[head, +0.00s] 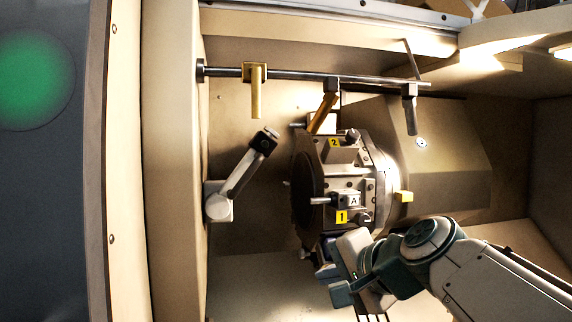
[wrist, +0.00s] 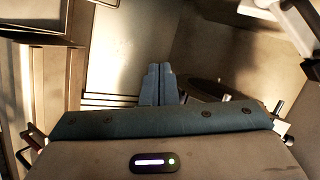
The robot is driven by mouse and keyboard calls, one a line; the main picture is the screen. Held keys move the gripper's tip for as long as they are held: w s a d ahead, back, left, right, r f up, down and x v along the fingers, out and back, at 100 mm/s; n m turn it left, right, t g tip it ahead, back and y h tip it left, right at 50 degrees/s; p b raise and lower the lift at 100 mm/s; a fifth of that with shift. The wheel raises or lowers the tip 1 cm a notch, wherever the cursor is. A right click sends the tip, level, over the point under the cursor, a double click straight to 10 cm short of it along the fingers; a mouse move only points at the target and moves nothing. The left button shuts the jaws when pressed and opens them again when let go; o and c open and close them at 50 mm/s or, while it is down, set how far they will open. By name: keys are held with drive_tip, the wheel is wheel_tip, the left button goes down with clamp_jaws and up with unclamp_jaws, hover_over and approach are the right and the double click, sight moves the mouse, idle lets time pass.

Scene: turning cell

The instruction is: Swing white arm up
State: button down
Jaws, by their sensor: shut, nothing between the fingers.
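The white arm (head: 240,178) is on the left wall of the turning cell in the head view. It leans up and to the right from a white pivot block (head: 218,205) to a dark square head near the turret. A pale jointed piece (wrist: 290,22) at the upper right of the wrist view may be part of it, but I cannot tell for sure. My gripper (wrist: 161,70) is shut and empty, its two blue-grey fingers together. In the head view it is low, below the turret and to the right of the white arm, apart from it.
The round turret (head: 340,185) with labelled stations stands between the white arm and my arm's side. A metal rail (head: 300,78) with hanging yellow and grey pieces crosses above. The cell's left wall edge (head: 175,160) is close to the white arm. The lower left floor is clear.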

drive_tip(key=w+d+r+m+t+y+b, duration=0.1)
drive_tip(key=w+r+m+t+y, duration=0.2)
drive_tip(key=r, duration=0.6)
drive_tip(key=w+d+r+m+t+b, duration=0.15)
drive_tip(key=r+m+t, duration=0.3)
drive_tip(key=r, duration=0.55)
drive_tip(key=s+a+p+x, duration=0.1)
drive_tip(key=p+x, duration=0.4)
drive_tip(key=x, duration=0.8)
drive_tip(key=shift+a+g, duration=0.45)
drive_tip(key=shift+a, duration=0.5)
drive_tip(key=shift+s+r, duration=0.1)
